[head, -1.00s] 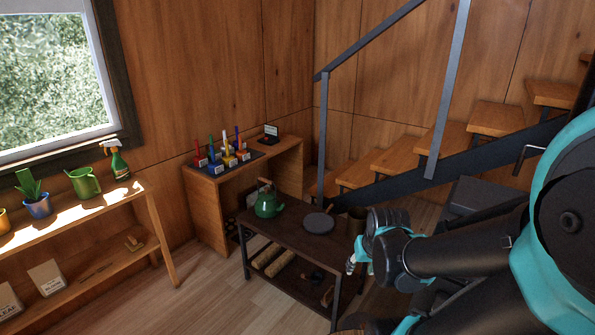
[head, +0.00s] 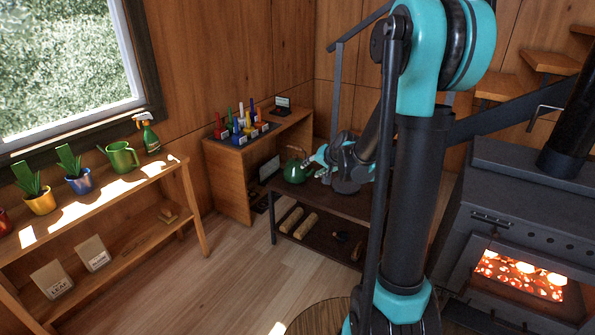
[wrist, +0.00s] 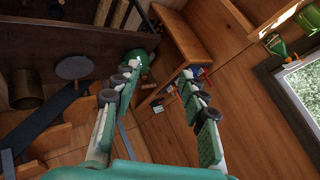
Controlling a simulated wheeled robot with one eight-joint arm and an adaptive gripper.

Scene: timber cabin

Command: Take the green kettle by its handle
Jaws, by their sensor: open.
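The green kettle (head: 295,172) stands upright at the left end of a dark low table (head: 338,204). Its handle (head: 295,149) arches over the top. My gripper (head: 317,158) is just right of the kettle in the head view, jaws pointing left towards it. In the wrist view my gripper (wrist: 162,69) is open and empty, its two fingers well apart. The kettle (wrist: 143,58) shows there partly behind the left fingertip, and its handle cannot be made out clearly. I cannot tell whether finger and kettle touch.
A dark round plate (wrist: 74,67) and a brassy cylinder (wrist: 25,89) are also on the table. Logs (head: 300,222) lie on its lower shelf. A wooden desk (head: 229,175) with coloured items stands behind. A lit stove (head: 520,240) is at right. Floor at left is clear.

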